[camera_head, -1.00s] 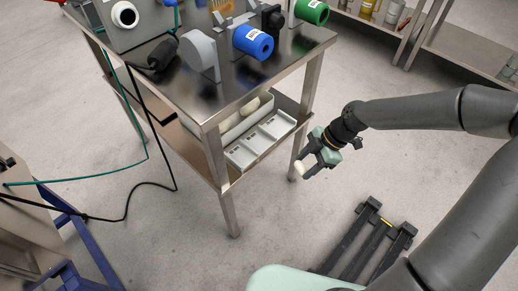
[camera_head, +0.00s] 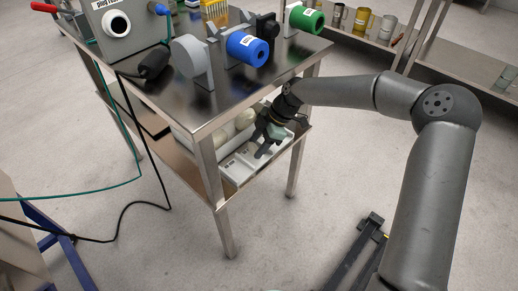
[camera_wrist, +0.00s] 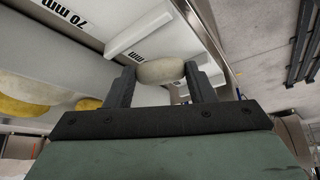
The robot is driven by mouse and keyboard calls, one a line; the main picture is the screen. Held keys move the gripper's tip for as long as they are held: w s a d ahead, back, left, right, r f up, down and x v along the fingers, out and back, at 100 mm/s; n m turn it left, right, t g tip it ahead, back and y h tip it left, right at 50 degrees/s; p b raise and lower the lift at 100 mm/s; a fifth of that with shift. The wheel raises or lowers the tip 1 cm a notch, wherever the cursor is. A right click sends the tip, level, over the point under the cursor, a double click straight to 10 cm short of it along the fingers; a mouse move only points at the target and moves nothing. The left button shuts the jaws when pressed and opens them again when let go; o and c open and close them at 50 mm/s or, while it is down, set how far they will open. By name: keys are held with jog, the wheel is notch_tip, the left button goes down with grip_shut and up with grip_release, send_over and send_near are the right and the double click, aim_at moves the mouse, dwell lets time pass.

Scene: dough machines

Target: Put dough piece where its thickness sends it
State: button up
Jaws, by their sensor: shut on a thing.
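My gripper (camera_head: 264,148) is at the lower shelf of the steel table, over the pale divided tray (camera_head: 238,174). In the wrist view its two fingers (camera_wrist: 160,80) are shut on a small pale, rounded dough piece (camera_wrist: 160,71), held across the fingertips. The wrist view shows tray sections behind it, one labelled "70 mm" (camera_wrist: 62,10) and another whose label is partly hidden, ending in "mm". In the head view the dough piece is hard to make out. I cannot tell which section lies under it.
A bin with larger dough pieces (camera_head: 245,119) stands behind the tray; they also show in the wrist view (camera_wrist: 28,92). The tabletop (camera_head: 205,105) is close above my arm and carries blue (camera_head: 247,48) and green (camera_head: 305,18) cylinders. A table leg (camera_head: 296,168) stands to the right.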

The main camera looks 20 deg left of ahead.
jog(key=shift+d+f, duration=0.15)
jog(key=shift+f, duration=0.6)
jog(key=shift+f, duration=0.2)
jog(key=o, duration=0.7)
jog(key=shift+r, duration=0.1)
